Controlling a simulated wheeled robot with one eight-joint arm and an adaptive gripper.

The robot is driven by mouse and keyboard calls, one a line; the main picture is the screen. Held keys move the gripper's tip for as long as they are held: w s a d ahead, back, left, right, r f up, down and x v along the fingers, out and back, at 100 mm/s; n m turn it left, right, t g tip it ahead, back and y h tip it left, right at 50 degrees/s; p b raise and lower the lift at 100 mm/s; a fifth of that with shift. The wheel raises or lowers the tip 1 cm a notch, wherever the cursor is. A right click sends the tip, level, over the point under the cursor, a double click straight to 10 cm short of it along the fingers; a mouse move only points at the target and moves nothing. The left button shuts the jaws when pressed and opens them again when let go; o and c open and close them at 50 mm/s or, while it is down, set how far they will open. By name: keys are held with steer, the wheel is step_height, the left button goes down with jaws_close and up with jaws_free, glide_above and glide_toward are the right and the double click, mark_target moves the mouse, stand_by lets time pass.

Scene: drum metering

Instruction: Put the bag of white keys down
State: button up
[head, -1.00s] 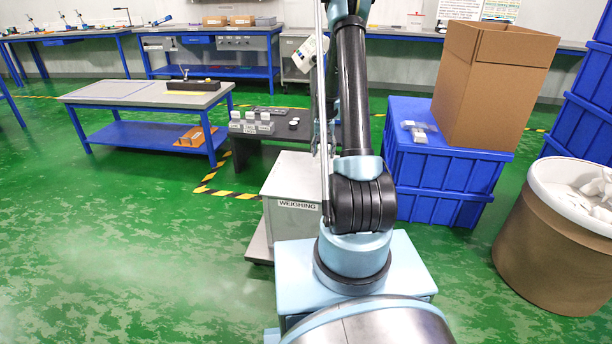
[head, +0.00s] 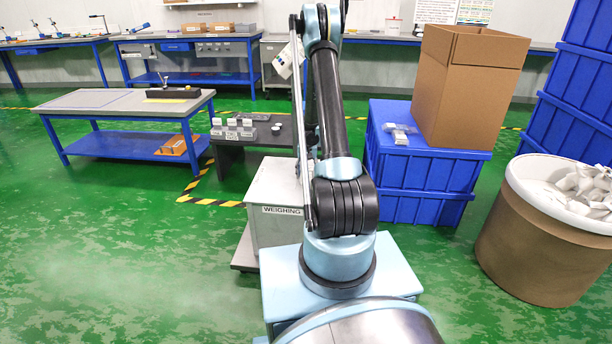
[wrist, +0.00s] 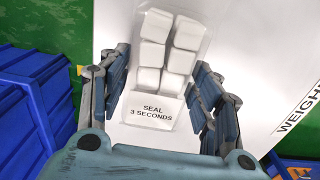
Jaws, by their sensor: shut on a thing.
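The bag of white keys (wrist: 168,50) is in the wrist view, a clear bag with several white blocks in two columns. A label reading "SEAL 3 SECONDS" shows at its near end. My gripper (wrist: 161,72) has its blue-grey fingers on either side of the bag and is shut on it. The white top of the weighing stand (wrist: 245,70) lies below the bag. I cannot tell whether the bag touches it. In the head view the weighing stand (head: 277,195) is left of my arm, which hides the gripper and the bag.
Blue crates (head: 425,175) stand right of my arm, with a clear bag (head: 398,133) and an open cardboard box (head: 468,90) on top. A brown drum (head: 535,245) of white pieces is at right. A dark low table (head: 235,155) holds small blocks.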

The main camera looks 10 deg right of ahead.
steer(key=o, duration=1.2)
